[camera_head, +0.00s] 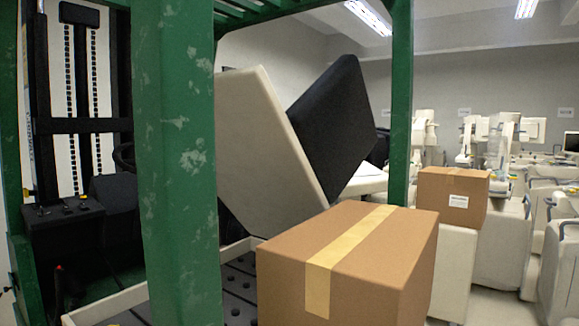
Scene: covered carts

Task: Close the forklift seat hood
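The forklift's seat hood (272,135) stands raised and tilted in the middle of the head view. It has a cream panel on the left and a black seat pad (335,125) on the right, meeting in a V shape. The forklift's green frame (175,150) shows as a wide, scuffed post in front, partly hiding the hood's left side. Another green post (401,100) stands to the right. The hood's lower edge is partly hidden behind a cardboard box. Neither of my grippers is in view.
A large taped cardboard box (370,265) stands close in front of the hood. A smaller box (453,195) sits on a cream block (453,270) at right. Dark control levers (68,208) and a mast (82,95) are at left. Pale equipment fills the right background.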

